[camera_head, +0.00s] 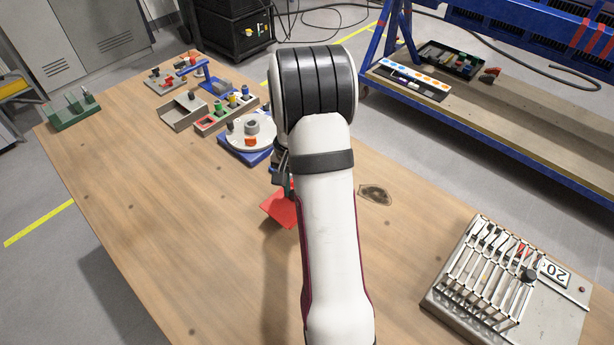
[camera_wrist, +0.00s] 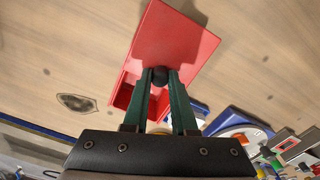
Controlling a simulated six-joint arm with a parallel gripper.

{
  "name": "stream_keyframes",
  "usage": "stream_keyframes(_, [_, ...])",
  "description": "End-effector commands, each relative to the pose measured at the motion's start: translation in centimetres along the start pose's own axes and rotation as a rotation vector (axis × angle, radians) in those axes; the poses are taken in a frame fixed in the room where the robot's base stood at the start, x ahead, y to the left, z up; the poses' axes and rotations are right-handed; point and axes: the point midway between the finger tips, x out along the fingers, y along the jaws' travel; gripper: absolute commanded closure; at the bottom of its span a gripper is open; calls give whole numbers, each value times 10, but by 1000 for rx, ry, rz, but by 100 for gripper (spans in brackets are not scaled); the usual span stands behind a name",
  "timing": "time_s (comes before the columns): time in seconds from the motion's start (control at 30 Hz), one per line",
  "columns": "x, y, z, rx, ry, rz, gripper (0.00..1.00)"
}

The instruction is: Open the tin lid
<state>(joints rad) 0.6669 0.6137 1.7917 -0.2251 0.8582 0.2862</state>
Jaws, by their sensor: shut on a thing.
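The red tin (camera_wrist: 115,99) shows in the wrist view, partly under its flat red lid (camera_wrist: 178,40). The lid sits offset from the tin, and a dark part of the tin's inside shows at its lower left. A black knob (camera_wrist: 160,73) is on the lid near its lower edge. My gripper (camera_wrist: 160,80) has its green fingers shut on this knob, one on each side. In the head view the red lid (camera_head: 279,209) shows beside my arm, which hides the rest of the tin and most of the gripper. I cannot tell whether the lid still touches the tin.
A blue-based round jig (camera_head: 248,133) stands close behind the tin. A block holder (camera_head: 226,112), grey tray (camera_head: 184,112) and green stand (camera_head: 73,110) are farther left. A rack of levers (camera_head: 490,270) is at the right. The wooden table (camera_head: 160,210) is clear at the left front.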

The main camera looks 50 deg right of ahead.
Motion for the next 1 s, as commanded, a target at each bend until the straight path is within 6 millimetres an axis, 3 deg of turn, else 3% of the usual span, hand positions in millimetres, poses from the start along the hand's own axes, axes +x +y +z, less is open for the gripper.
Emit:
stream_keyframes(0.33, [-1,-2,4,-1,4,-2,100])
stream_keyframes(0.37, [-1,-2,4,-1,4,-2,73])
stream_keyframes(0.53, [0,-2,4,0,3,-1,45])
stream_keyframes(0.87, [-4,-2,4,1,2,-1,45])
stream_keyframes(1.0, [-27,-3,4,1,5,-3,45])
